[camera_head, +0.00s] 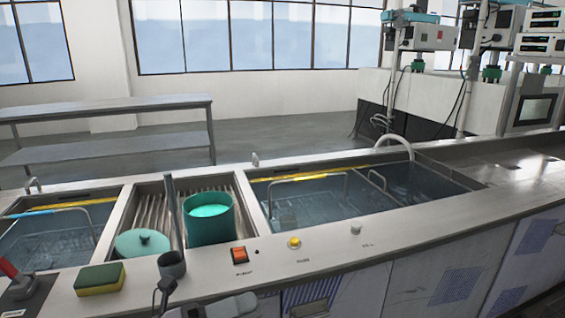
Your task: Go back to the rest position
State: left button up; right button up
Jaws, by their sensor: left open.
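My left gripper (166,292) shows small and dark at the bottom edge, low in front of the tank counter's front edge. It is open, and I see nothing between its fingers. A pale part of my arm shows to its right at the bottom edge. Most of the arm is cut off by the frame. My right gripper is not in view.
The counter (330,247) holds water-filled basins on both sides of a ribbed bay with a teal pot (208,228) and lid (142,243).

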pick_arm(q)
jog(key=a+f+n+t+y+p, duration=0.1)
jog(key=a+f+n+t+y, duration=0.4)
jog(key=n, duration=0.7)
jog(key=a+f+n+t+y, duration=0.2)
jog(key=f+n+t+y, duration=0.4)
jog(key=n, duration=0.6)
jog(key=s+a+f+n+g+y, duration=0.3)
jog(key=s+f+n, duration=0.3)
jog(key=s+f, duration=0.1)
jog(key=s+a+f+n+g+y, duration=0.3)
jog(key=s+f+n, duration=0.3)
jog(key=s+f, duration=0.2)
jog(key=shift+a+y+p, duration=0.3)
jog(key=shift+a+p, duration=0.05)
jog(key=shift+a, duration=0.15)
